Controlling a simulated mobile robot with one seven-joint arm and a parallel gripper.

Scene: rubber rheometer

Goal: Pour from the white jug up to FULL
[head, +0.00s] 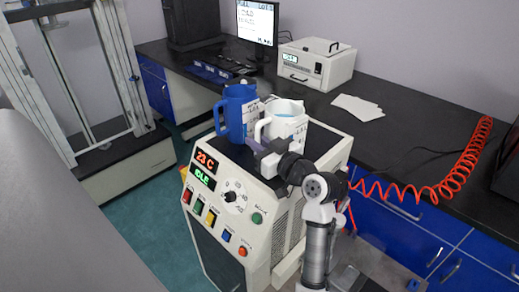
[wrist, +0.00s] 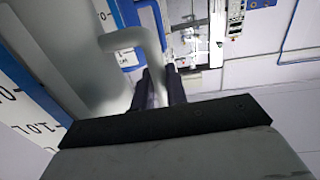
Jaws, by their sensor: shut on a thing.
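The white jug (head: 290,127) stands upright, or nearly so, over the top of the cream machine; I cannot tell whether it touches the top. My gripper (head: 258,148) is shut on the white jug's handle. In the wrist view the handle (wrist: 150,50) runs down between my dark fingers (wrist: 160,88), and the jug's pale body with a graduated scale (wrist: 30,115) fills the left side. A blue jug (head: 236,110) stands beside it on the left. No FULL mark can be made out on either jug.
The cream machine (head: 250,240) shows 23 C and IDLE above its buttons and knob. A dark bench (head: 400,125) behind holds a white box instrument (head: 317,62), a monitor (head: 257,22) and paper sheets (head: 357,107). A red coiled hose (head: 440,185) hangs at the right.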

